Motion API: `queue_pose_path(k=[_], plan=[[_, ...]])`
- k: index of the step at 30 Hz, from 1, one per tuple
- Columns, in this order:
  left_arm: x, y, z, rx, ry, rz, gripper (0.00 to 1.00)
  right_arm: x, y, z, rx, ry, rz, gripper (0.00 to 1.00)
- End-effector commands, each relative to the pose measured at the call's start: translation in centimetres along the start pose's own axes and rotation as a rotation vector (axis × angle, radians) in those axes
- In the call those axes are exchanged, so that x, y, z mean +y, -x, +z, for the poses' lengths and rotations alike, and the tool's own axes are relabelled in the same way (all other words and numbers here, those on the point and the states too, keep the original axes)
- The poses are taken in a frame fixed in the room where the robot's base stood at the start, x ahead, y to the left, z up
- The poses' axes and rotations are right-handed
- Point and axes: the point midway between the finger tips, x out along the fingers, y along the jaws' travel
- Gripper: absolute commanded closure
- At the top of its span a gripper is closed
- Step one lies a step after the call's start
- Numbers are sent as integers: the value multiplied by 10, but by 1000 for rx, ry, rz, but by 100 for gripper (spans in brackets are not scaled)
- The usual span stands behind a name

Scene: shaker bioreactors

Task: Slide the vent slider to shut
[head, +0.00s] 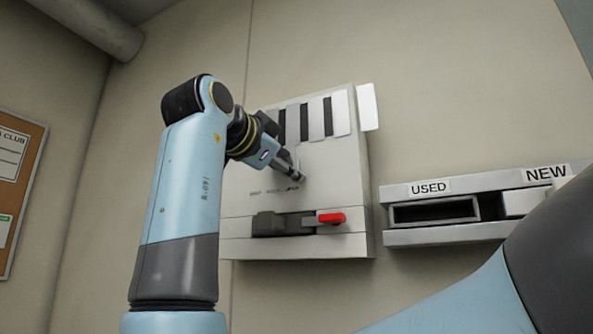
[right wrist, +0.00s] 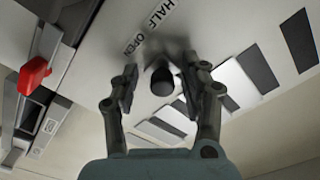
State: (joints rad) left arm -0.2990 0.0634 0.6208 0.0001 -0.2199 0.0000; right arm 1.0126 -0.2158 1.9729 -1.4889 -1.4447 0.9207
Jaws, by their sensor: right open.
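The vent slider's dark round knob (right wrist: 161,80) stands out from the pale wall panel (head: 346,180), beside the word OPEN (right wrist: 134,43). The word HALF (right wrist: 160,15) is further up in the right wrist view. My right gripper (right wrist: 160,88) is open, with one finger on each side of the knob; I cannot tell whether either finger touches it. In the head view my right gripper (head: 294,176) is at the panel face, below the dark vent slots (head: 305,122), and hides the knob. My left gripper is not in view.
A red handle (head: 331,218) sits on a grey latch low on the panel; it also shows in the right wrist view (right wrist: 34,76). To the right is a wall rack with USED (head: 429,188) and NEW (head: 545,173) labels. A noticeboard (head: 22,160) hangs at left.

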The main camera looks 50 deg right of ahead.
Motion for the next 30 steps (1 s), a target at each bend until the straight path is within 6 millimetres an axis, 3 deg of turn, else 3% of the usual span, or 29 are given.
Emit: queue_pose_path(k=[4,9,14,19,25,30], plan=[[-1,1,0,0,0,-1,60,0,0,0,0,1,0,55],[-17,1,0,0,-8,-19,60,0,0,0,1,1,0,56],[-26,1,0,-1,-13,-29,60,0,0,0,1,1,1,77],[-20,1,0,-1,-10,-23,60,0,0,0,1,1,1,99],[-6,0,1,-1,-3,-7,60,0,0,1,0,1,1,100],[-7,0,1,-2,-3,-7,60,0,0,1,1,2,1,100]])
